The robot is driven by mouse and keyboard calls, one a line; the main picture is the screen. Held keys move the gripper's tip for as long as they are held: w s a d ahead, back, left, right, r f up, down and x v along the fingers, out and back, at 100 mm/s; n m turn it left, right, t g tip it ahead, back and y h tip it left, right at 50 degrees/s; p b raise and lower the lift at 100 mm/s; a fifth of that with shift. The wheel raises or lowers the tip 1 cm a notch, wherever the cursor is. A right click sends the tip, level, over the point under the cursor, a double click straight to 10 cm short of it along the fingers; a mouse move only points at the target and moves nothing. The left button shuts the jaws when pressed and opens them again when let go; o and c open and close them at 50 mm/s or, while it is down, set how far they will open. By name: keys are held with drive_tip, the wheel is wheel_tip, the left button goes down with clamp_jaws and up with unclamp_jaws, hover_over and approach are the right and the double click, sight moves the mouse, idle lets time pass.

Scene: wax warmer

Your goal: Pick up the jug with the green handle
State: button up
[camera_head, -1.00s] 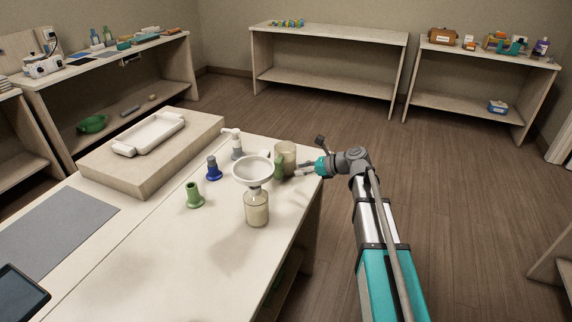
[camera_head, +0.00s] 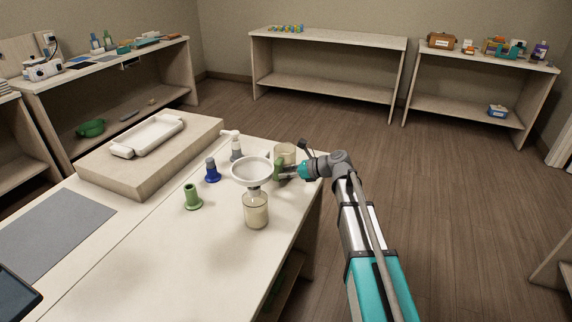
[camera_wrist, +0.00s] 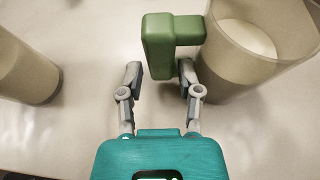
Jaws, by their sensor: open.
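The jug (camera_head: 286,151) is a translucent beige cup near the table's right edge in the head view. Its green handle (camera_head: 278,168) is partly hidden behind the white funnel and my gripper. In the wrist view the jug (camera_wrist: 245,65) is at the upper right, and its green handle (camera_wrist: 158,47) sticks out to the left. My gripper (camera_wrist: 161,80) is open. Its fingertips lie either side of the handle's near end, with a gap on both sides. In the head view my gripper (camera_head: 290,171) is beside the jug at the handle.
A jar (camera_head: 256,210) with a white funnel (camera_head: 252,171) stands close in front of the jug. A blue piece (camera_head: 212,170), a green piece (camera_head: 192,197) and a white pump bottle (camera_head: 235,147) stand to the left. A white tray (camera_head: 149,136) lies on a raised board.

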sight(276, 173)
drive_tip(key=shift+b+x, duration=0.55)
drive_tip(key=shift+x, duration=1.4)
drive_tip(key=shift+s, duration=0.1)
drive_tip(key=shift+r, duration=0.1)
clamp_jaws()
